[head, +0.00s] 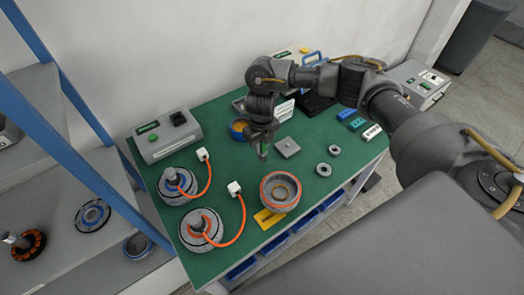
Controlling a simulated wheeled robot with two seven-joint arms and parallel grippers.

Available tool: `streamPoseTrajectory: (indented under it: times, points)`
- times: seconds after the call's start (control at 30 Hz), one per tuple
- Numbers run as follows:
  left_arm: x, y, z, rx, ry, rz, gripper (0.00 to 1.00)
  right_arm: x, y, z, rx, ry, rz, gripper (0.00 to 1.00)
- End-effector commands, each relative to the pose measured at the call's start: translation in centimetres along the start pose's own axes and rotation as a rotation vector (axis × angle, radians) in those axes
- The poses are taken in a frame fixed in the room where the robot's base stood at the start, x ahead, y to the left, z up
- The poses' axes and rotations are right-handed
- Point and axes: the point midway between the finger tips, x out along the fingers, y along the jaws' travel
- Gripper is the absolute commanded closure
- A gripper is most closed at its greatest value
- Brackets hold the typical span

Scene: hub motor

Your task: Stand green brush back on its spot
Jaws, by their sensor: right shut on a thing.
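My right gripper (263,152) points down over the middle of the green-topped table (235,185). It is shut on a small, narrow thing that looks like the green brush, mostly hidden by the fingers. I cannot tell whether its lower end touches the table. A grey square plate (287,147) lies just right of the gripper. I cannot make out which place is the brush's spot. My left gripper is not in view.
A grey hub ring with an orange rim (280,192) stands at the front. Two hub motors with orange cables (200,229) are at the left, near a grey control box (167,135). An orange-lined bowl (239,129) is left of the gripper. Small rings (324,169) and blue blocks (346,114) lie right.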

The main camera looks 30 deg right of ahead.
Motion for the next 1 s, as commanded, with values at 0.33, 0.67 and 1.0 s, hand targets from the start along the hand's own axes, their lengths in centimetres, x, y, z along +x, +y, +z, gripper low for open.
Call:
streamPoseTrajectory:
  times: [0.33, 0.67, 1.0]
  points:
    - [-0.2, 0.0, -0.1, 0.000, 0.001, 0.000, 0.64, 2.5, -0.5, 0.2, 0.004, 0.006, 0.001, 0.97]
    - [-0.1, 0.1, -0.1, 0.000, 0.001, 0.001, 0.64, 3.8, -0.5, 0.4, 0.000, 0.000, -0.001, 0.97]
    - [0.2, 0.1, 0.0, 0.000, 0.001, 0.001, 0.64, 4.1, -0.5, 0.4, 0.001, 0.001, -0.001, 0.64]
